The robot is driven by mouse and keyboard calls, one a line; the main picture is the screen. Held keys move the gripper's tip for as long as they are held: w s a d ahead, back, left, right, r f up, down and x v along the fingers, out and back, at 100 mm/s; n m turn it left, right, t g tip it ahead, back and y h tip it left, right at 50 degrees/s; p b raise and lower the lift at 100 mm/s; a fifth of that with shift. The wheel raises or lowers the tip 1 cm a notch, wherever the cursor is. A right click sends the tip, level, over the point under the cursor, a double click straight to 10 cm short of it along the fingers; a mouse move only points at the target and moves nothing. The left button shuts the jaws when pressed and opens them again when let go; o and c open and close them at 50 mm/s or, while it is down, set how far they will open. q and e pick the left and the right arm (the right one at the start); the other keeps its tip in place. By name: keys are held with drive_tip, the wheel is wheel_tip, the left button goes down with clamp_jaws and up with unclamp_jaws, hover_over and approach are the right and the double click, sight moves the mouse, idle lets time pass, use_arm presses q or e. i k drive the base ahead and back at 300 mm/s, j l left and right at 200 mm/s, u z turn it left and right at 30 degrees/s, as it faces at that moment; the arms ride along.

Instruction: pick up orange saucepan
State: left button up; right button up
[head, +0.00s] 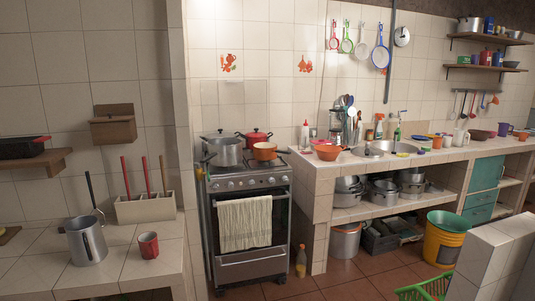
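The orange saucepan (264,152) sits on the right front part of the stove top, beside a larger grey pot (225,153). A red lidded pot (256,137) stands just behind it. The saucepan looks upright and its rim is open. Its handle is hard to make out at this size. Neither of my grippers shows in the head view.
The stove (248,180) stands between a left counter with a metal jug (86,241) and red cup (148,245), and a tiled sink counter with an orange bowl (327,152). A bottle (301,261) and yellow bucket (443,240) stand on the floor.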

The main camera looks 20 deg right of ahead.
sight(262, 152)
drive_tip(key=i+l+u, duration=0.4)
drive_tip(key=i+l, duration=1.95)
